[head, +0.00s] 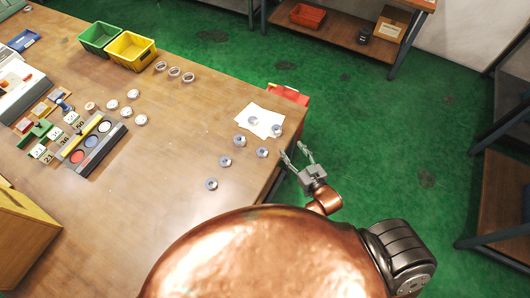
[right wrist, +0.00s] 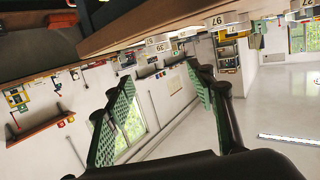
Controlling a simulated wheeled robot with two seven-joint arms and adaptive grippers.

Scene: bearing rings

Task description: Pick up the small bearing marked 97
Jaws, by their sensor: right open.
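In the head view, several small metal bearings stand near the table's right edge: one (head: 262,152) closest to my right gripper, others (head: 240,140), (head: 225,161), (head: 211,184), and two (head: 252,121), (head: 276,131) at the white sheet. Their numbers are too small to read there. My right gripper (head: 295,153) is open and empty, just off the table's right edge. My left gripper is not in view.
On the wooden table (head: 180,130) are a green bin (head: 98,37), a yellow bin (head: 131,50), more rings (head: 173,72) and a grey tray (head: 85,160) with coloured discs. A red item (head: 288,94) is beyond the table's edge. Open green floor (head: 390,140) lies right.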

